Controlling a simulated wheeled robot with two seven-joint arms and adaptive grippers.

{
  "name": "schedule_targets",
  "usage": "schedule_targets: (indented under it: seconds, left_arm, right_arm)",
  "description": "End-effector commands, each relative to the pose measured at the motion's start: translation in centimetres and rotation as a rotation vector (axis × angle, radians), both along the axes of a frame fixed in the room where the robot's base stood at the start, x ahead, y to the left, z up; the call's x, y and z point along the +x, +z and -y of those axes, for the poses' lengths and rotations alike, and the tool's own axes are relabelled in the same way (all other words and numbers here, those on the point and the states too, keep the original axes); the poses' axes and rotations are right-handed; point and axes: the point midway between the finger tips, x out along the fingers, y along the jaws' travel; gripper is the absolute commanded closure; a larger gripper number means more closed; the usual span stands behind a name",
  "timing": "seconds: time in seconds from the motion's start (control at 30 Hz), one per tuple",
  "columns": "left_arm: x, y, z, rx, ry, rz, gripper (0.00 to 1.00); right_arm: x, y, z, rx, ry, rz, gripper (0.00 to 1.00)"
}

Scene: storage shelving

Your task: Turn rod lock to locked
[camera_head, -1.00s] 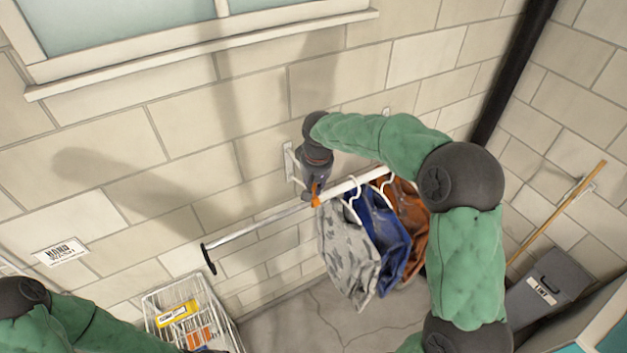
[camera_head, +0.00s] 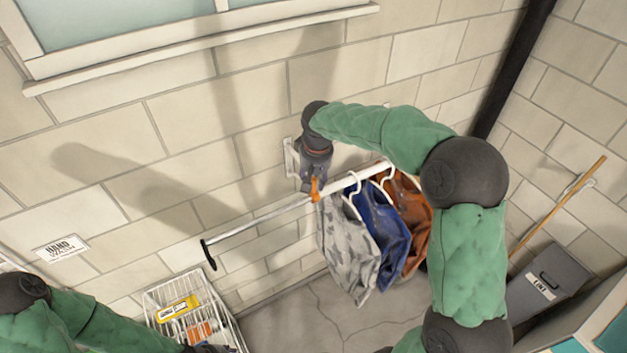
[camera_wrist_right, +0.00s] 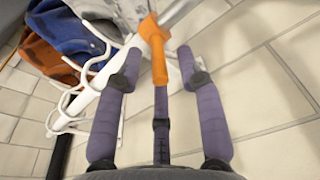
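The rod lock is an orange lever and collar (camera_head: 315,189) on the rod, where the thin grey section (camera_head: 258,220) meets the thick white section (camera_head: 358,178). In the right wrist view the orange lever (camera_wrist_right: 156,52) lies between my purple fingertips. My right gripper (camera_head: 316,184) is at the lock, partly hidden by its own wrist in the head view. In the wrist view its two outer fingers (camera_wrist_right: 157,68) stand apart, one either side of the lever, with a purple middle part behind. Contact is unclear. My left gripper (camera_head: 207,349) barely shows at the bottom edge.
Grey, blue and orange garments (camera_head: 378,235) hang from white hangers just right of the lock. A wall bracket (camera_head: 291,158) is behind my right wrist. A wire basket (camera_head: 160,300) stands lower left, a grey bin (camera_head: 548,285) at right.

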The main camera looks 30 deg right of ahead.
Motion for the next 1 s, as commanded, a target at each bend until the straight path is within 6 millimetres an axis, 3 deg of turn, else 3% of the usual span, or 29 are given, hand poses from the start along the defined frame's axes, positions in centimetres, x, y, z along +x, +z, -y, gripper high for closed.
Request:
schedule_targets:
  seconds: [0.3, 0.5, 0.7, 1.0]
  left_arm:
    - [0.0, 0.0, 0.0, 0.000, 0.000, 0.000, 0.60]
    - [0.0, 0.0, 0.0, 0.000, 0.000, 0.000, 0.60]
    - [0.0, 0.0, 0.0, 0.000, 0.000, 0.000, 0.60]
    - [0.0, 0.0, 0.0, 0.000, 0.000, 0.000, 0.60]
  right_arm:
    - [-0.8, 6.3, -0.3, 0.000, 0.001, 0.005, 0.62]
    - [-1.2, 9.1, -0.4, 0.000, 0.001, 0.005, 0.62]
    - [-1.4, 10.3, -0.5, 0.000, 0.002, 0.003, 0.62]
    - [-1.4, 10.3, -0.4, 0.000, 0.001, 0.002, 0.62]
